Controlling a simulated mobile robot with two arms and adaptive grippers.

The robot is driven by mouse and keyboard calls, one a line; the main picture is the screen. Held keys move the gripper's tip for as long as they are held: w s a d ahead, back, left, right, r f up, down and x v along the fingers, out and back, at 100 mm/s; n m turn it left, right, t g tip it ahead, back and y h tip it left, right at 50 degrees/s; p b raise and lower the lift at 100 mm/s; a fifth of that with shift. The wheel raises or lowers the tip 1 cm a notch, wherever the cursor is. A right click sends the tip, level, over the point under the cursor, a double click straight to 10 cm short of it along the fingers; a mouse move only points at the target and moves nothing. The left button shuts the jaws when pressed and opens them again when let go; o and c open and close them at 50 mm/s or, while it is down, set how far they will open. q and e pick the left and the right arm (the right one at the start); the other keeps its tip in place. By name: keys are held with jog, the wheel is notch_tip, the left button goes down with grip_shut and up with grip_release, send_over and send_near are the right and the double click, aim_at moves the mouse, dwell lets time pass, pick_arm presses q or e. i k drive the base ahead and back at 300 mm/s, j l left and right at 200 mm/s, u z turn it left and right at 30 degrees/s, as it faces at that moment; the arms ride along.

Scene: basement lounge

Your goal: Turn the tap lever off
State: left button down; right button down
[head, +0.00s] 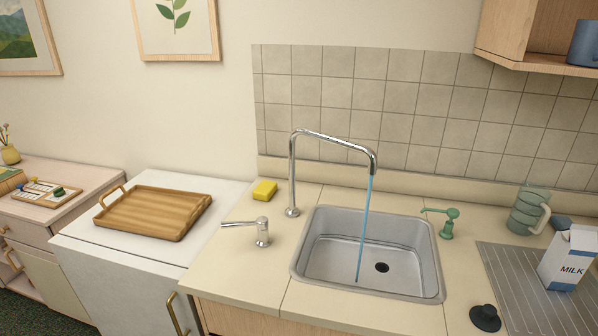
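The chrome tap (334,138) rises at the back left of the sink (301,266) and arches over it. A blue stream of water (364,225) runs from its spout into the basin near the dark drain (382,267). The tap lever (240,224) is a separate chrome fitting on the counter to the left of the sink. It has a short upright body, and its handle points left, about level. Neither of my grippers shows in the head view.
A yellow sponge (264,190) lies behind the lever. A wooden tray (155,211) lies on the white cabinet. The counter before the lever is clear.

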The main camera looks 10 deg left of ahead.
aim_at(262, 222)
jog(key=j+z, duration=0.5)
jog(key=j, duration=0.8)
